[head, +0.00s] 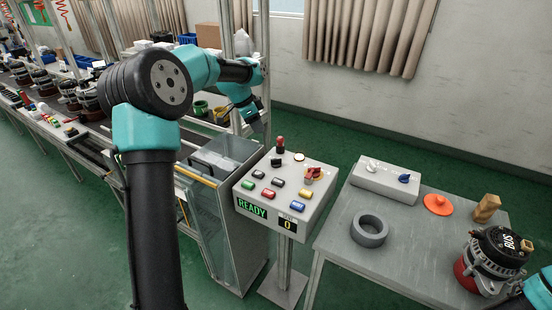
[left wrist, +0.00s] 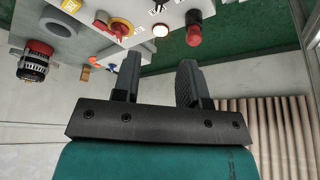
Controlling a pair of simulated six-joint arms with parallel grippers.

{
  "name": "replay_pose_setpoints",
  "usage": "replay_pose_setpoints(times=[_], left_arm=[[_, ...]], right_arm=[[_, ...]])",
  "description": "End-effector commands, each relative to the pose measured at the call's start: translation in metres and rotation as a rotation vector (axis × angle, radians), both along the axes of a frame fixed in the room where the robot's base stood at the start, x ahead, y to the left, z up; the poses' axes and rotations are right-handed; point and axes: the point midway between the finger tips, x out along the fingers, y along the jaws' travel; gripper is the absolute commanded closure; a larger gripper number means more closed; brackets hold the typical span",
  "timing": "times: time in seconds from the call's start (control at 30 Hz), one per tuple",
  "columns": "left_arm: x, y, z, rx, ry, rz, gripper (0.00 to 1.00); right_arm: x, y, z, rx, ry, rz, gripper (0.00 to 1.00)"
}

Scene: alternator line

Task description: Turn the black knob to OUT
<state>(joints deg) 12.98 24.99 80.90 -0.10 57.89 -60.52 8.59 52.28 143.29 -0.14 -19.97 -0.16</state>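The black knob (head: 276,162) sits on the sloped top of the grey control panel (head: 243,180), near its far left corner. Its marking is too small to read. My left gripper (head: 258,129) hangs in the air beyond and above the panel's far left corner, apart from the knob. In the left wrist view the two fingers of my left gripper (left wrist: 157,78) are spread with nothing between them.
Near the knob stand a red button (head: 280,141), a white lamp (head: 299,157) and a red-yellow rotary switch (head: 312,174). Coloured push buttons lie nearer, above a READY display (head: 251,209). Right, a grey table (head: 400,245) bears a switch box (head: 385,180), a ring and an alternator (head: 490,262).

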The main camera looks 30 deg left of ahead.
Motion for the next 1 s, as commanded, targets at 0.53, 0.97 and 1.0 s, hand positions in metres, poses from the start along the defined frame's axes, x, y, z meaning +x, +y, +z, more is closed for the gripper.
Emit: replay_pose_setpoints(times=[0.53,0.97,1.0], left_arm=[[0.019,-0.019,-0.066,-0.001,0.004,-0.002,0.61],[0.038,-0.039,-0.133,-0.001,0.003,-0.001,0.61],[0.04,-0.04,-0.138,-0.001,0.002,-0.001,0.61]], right_arm=[[0.0,0.0,0.0,0.0,0.0,0.0,1.0],[0.0,0.0,0.0,0.0,0.0,0.0,1.0],[0.0,0.0,0.0,0.0,0.0,0.0,1.0]])
